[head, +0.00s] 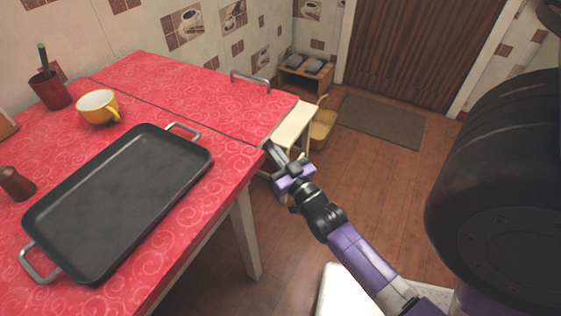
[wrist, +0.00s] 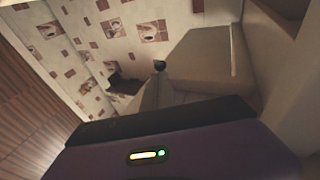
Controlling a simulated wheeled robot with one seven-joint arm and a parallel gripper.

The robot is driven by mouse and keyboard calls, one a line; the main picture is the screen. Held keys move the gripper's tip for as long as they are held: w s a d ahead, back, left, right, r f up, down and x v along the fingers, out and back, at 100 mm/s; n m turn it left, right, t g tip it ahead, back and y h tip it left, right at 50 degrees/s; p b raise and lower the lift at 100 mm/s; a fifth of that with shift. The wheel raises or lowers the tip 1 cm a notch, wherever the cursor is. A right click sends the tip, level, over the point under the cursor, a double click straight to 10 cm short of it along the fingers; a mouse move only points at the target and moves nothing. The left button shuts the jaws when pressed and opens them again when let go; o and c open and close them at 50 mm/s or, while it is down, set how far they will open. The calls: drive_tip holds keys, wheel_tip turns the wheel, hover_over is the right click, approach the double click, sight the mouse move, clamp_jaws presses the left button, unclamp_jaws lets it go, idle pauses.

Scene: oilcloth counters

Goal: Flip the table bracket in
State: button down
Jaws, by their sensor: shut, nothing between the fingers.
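The table (head: 185,240) has a red swirl-patterned cloth top and a leaf (head: 190,85) at its far side, level with the rest across a seam. My gripper (head: 270,150) is shut and empty at the table's right edge, close by the seam and just below the top. In the head view the top hides most of the underside.
A black tray (head: 120,200) with metal handles, a yellow cup (head: 98,107), a red pot (head: 50,90) and a brown shaker (head: 16,183) stand on the near top. The leaf is bare except for a metal handle (head: 250,80).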

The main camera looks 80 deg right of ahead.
drive_tip(key=x, duration=0.5)
drive_tip(key=shift+w+d+b, duration=0.15)
drive_tip(key=shift+w+b, duration=0.1)
drive_tip(key=shift+b, duration=0.1)
drive_tip(key=shift+w+t+y, duration=0.15)
drive_tip(key=shift+t+y, duration=0.15)
